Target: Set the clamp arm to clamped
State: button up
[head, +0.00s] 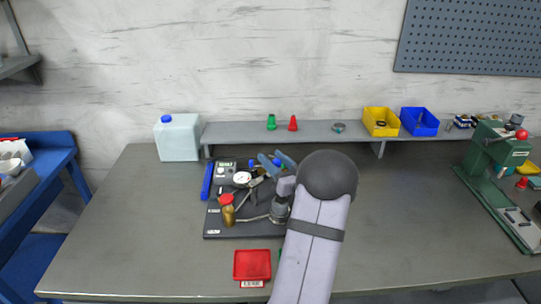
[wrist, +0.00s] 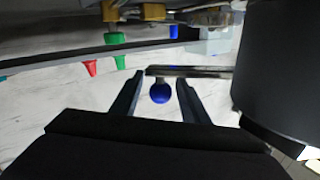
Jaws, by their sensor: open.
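The clamp arm shows in the wrist view as a metal bar (wrist: 205,72) with a round blue knob (wrist: 160,93) at its end. The knob lies between the two open fingers of my gripper (wrist: 160,84), with a gap on each side. In the head view, my gripper (head: 277,158) is over the back right of the dark fixture plate (head: 222,232). A small blue spot there, the knob (head: 277,163), shows between the fingers. My arm and gripper hide much of the clamp, and I cannot tell its full position.
A pressure gauge (head: 242,178), a brass fitting with a red cap (head: 228,210) and hoses crowd the fixture left of my gripper. A red tray (head: 252,265) lies in front. A low grey shelf (head: 240,132) runs behind. The table's right middle is clear.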

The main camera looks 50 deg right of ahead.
jog(key=shift+x, duration=0.9)
grip_shut()
